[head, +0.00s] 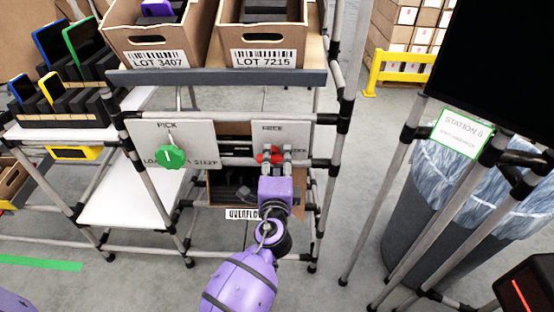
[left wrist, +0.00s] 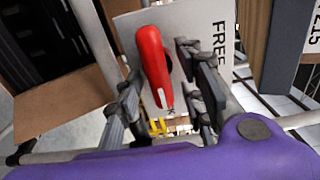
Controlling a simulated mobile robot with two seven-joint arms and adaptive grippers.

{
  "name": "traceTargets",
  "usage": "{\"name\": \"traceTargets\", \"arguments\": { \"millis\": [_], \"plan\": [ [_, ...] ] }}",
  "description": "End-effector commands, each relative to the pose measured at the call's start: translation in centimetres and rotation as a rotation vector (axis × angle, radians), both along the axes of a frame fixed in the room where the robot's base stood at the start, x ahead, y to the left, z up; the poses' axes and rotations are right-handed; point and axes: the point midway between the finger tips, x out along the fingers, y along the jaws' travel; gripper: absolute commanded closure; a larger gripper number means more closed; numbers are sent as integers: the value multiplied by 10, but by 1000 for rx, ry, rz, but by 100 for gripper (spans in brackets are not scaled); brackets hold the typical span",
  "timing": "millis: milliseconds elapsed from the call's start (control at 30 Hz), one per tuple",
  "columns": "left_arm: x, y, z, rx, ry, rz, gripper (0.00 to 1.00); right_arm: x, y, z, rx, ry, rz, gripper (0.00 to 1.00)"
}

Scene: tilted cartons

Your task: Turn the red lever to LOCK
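The red lever (head: 265,157) is on the right-hand white panel (head: 294,134), below the word FREE; it lies roughly sideways in the head view. Lettering at the panel's right is partly hidden and looks like the end of LOCK. In the left wrist view the lever (left wrist: 151,58) is a rounded red bar with a white mark near its lower end. My left gripper (head: 275,157) is at the lever. In the left wrist view its dark fingers (left wrist: 160,78) are spread on either side of the lever, with gaps visible. My right gripper is not in view.
A green knob (head: 171,157) sits on the PICK panel (head: 146,137) to the left. Cartons LOT 3407 (head: 159,59) and LOT 7215 (head: 263,57) stand tilted on the shelf above. An OVERFLOW box (head: 242,213) is below. Rack posts flank the panels.

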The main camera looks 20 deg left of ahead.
Motion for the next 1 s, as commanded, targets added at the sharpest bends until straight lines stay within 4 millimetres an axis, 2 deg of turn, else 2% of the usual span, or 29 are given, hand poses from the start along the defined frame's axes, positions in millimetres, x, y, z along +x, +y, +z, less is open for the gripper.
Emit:
{"name": "traceTargets", "arguments": {
  "millis": [500, 700, 1000],
  "plan": [
    [-93, -26, -1, -1, 3, 1, 64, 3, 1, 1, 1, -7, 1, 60],
    [-110, -31, 0, -2, 2, 1, 64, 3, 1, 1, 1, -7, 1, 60],
    [-112, -32, 0, 0, 1, 1, 64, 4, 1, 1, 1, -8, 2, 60]
  ]
}}
